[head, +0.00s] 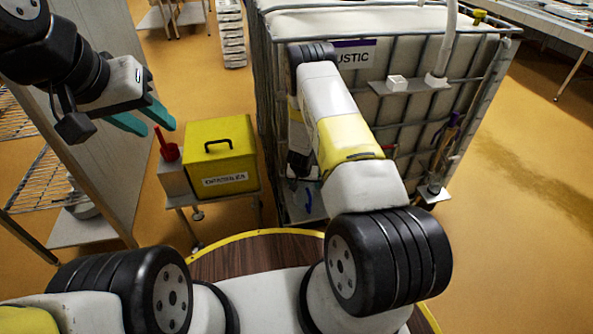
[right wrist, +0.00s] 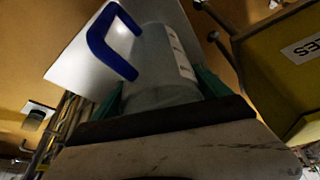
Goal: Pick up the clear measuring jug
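The clear measuring jug (right wrist: 162,70), a greyish see-through body with a blue handle (right wrist: 104,42) and a pale marked strip, shows in the right wrist view. It is between the two teal fingers of my right gripper (right wrist: 160,94), one close along each side; whether they press on it cannot be told. A white plate lies behind the jug. In the head view my right forearm hides most of this spot; a bit of blue (head: 308,193) shows beside it.
A large caged white tank (head: 400,130) with small ledges stands behind my right arm. A yellow box (head: 220,155) with a black handle and a red item (head: 166,146) are on a small stand to the left. A grey panel and wire shelves are further left. Floor is open at right.

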